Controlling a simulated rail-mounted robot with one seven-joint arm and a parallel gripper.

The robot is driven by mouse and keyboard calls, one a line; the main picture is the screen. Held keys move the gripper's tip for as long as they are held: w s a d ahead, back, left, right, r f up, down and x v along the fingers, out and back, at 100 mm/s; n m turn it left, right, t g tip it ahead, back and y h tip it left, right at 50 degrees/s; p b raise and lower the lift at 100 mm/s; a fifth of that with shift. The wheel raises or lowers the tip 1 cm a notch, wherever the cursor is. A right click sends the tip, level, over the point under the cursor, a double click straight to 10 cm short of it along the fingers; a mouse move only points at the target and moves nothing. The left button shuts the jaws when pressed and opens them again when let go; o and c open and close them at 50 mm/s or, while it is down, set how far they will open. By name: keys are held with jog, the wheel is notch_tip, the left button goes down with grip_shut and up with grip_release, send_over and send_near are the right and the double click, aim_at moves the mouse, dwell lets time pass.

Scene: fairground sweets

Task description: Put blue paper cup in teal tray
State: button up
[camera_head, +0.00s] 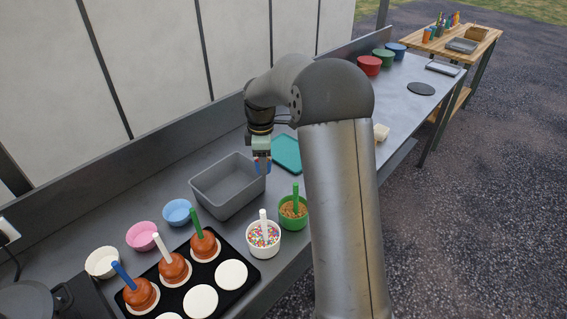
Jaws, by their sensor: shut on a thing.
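A light blue paper cup (177,211) stands upright on the counter, left of the grey bin. A teal tray (287,152) lies flat on the counter, partly hidden behind my arm; the part I see is empty. My gripper (262,166) points down between the grey bin and the teal tray, above the bin's right end in the picture. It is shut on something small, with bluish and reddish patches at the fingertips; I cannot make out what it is. It is apart from the blue cup on the counter.
The open grey bin (207,189) looks empty. Pink (142,236) and white (101,262) cups stand left of the blue one. A black holder (243,285) carries sticked brown sweets. Sprinkle (264,240) and nut (293,213) pots stand nearby.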

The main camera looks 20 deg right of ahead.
jog(key=w+d+f+n, duration=0.2)
jog(key=w+d+n, duration=0.1)
jog(key=d, duration=0.2)
jog(key=w+d+f+n, duration=0.3)
jog(key=w+d, duration=0.1)
jog(key=d, duration=0.1)
jog(key=w+d+f+n+p, duration=0.1)
jog(key=w+d+f+n, duration=0.1)
jog(key=d, duration=0.3)
jog(key=shift+w+f+n, duration=0.2)
jog(key=shift+w+n, duration=0.4)
jog(key=shift+w, duration=0.2)
jog(key=shift+w+d+f+p, duration=0.15)
jog(key=shift+d+f+p, duration=0.2)
jog(key=shift+f, duration=1.6)
jog(key=shift+f, duration=0.1)
